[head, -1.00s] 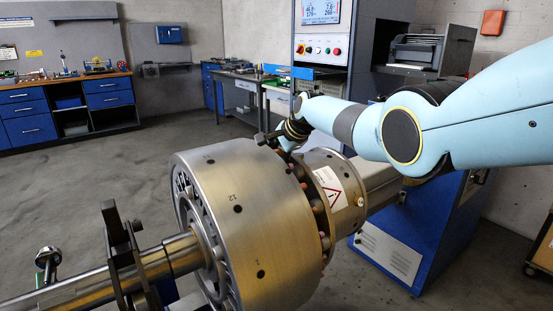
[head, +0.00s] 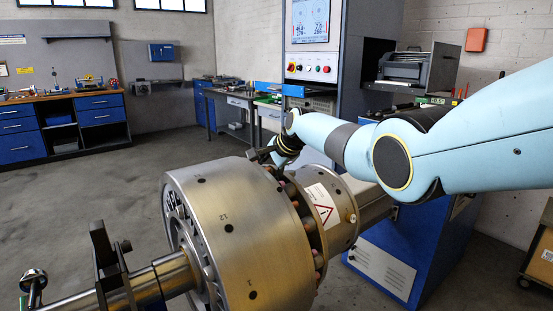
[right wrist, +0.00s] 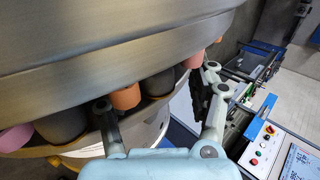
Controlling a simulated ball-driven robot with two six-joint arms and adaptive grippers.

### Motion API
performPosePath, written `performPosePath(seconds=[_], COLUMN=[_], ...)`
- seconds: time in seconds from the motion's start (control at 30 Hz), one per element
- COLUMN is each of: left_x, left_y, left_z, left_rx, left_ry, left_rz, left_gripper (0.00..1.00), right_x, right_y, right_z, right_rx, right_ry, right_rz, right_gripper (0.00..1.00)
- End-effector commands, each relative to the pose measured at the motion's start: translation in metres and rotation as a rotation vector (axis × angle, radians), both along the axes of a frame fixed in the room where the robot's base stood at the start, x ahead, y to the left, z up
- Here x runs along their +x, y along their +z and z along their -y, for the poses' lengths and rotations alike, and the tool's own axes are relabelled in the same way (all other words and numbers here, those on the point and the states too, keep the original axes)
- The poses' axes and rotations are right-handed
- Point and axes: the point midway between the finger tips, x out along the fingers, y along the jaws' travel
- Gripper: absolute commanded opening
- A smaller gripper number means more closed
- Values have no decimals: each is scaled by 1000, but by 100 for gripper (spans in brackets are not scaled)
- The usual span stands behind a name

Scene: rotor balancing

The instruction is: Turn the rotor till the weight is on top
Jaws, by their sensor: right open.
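The rotor is a large brushed-metal drum (head: 240,235) on a shiny shaft (head: 170,275), with dark holes and the number 12 on its rim. It also shows in the right wrist view (right wrist: 110,50). Along its right edge sit several pegs, among them an orange one (right wrist: 126,97) and a pink one (right wrist: 16,137). I cannot tell the weight apart. My right gripper (head: 264,155) is at the top of the drum's right edge. In the right wrist view its fingers (right wrist: 160,98) are apart near the orange peg and a dark peg; contact is unclear. My left gripper is not in view.
A dark bracket (head: 108,265) stands at the shaft on the left. A narrower hub with a warning label (head: 321,204) joins the drum to a blue machine base (head: 385,265). A control cabinet (head: 310,72) stands behind. The floor at left is clear.

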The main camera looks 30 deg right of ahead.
Motion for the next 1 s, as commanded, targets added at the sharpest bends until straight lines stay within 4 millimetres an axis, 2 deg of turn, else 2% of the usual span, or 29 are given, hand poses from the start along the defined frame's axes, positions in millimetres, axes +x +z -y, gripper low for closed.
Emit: performPosePath(seconds=[0.27, 0.7, 1.0], left_x=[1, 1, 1], left_y=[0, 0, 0], left_z=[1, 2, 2], left_rx=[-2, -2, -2], left_ry=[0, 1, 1], left_rz=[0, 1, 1], left_gripper=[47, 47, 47], right_x=[-19, -66, -77], right_y=[21, 75, 87], right_z=[4, 15, 16], right_rx=[-2, -4, -2], right_ry=[0, -2, -1], right_rz=[3, 6, 3], right_gripper=[61, 61, 61])
